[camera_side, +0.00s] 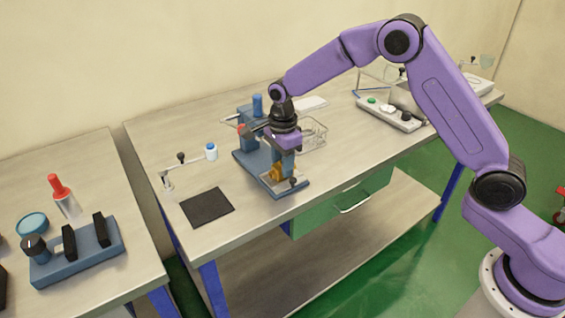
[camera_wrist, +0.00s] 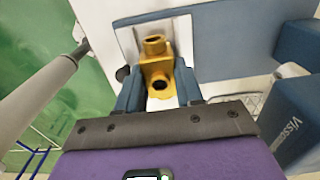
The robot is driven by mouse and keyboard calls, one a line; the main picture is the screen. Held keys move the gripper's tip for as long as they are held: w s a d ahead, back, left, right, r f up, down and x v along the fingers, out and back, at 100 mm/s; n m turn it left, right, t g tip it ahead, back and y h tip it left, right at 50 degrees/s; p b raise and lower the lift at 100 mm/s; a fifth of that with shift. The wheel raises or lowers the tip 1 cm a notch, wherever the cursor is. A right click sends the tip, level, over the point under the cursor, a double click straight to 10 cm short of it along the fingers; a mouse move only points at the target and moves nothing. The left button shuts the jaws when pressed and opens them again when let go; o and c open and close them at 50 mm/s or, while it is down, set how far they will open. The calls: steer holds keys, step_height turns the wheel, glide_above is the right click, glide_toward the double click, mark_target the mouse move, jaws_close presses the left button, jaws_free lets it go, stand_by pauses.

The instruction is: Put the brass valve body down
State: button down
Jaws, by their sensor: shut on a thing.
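The brass valve body (camera_wrist: 155,47) is yellow, with two round open ports facing the wrist camera. In the side view the brass valve body (camera_side: 277,173) shows low at the front end of a blue fixture (camera_side: 246,160). My gripper (camera_wrist: 158,88) has its two blue fingers on either side of the valve body and is shut on it. In the side view my gripper (camera_side: 282,168) points down over the fixture's pale plate (camera_side: 290,186). The plate also shows behind the valve body in the wrist view (camera_wrist: 127,40). I cannot tell whether the valve body touches it.
A black mat (camera_side: 207,207) lies empty left of the fixture. A wire basket (camera_side: 313,134) is right of the fixture, and a control box (camera_side: 390,113) is farther right. The front right bench top is clear.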

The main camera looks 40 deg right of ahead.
steer(key=c, duration=1)
jaws_free()
steer(key=shift+f, duration=0.15)
step_height(320, 180, up, 12)
steer(key=f, duration=0.1)
steer(key=s+a+r+n, duration=0.1)
steer(key=s+r+n, duration=0.2)
steer(key=s+n, duration=0.5)
steer(key=s+d+f+n, duration=0.1)
steer(key=s+d+n, duration=0.2)
steer(key=s+n, duration=0.4)
steer(key=s+d+f+n, duration=0.1)
steer(key=s+d+n, duration=0.3)
steer(key=s+n, duration=0.4)
steer(key=s+d+f+n, duration=0.1)
steer(key=s+d+n, duration=0.2)
steer(key=s+n, duration=0.4)
steer(key=s, duration=0.8)
steer(key=shift+d+f+n, duration=0.15)
steer(key=shift+d+n, duration=0.15)
steer(key=shift+d, duration=0.1)
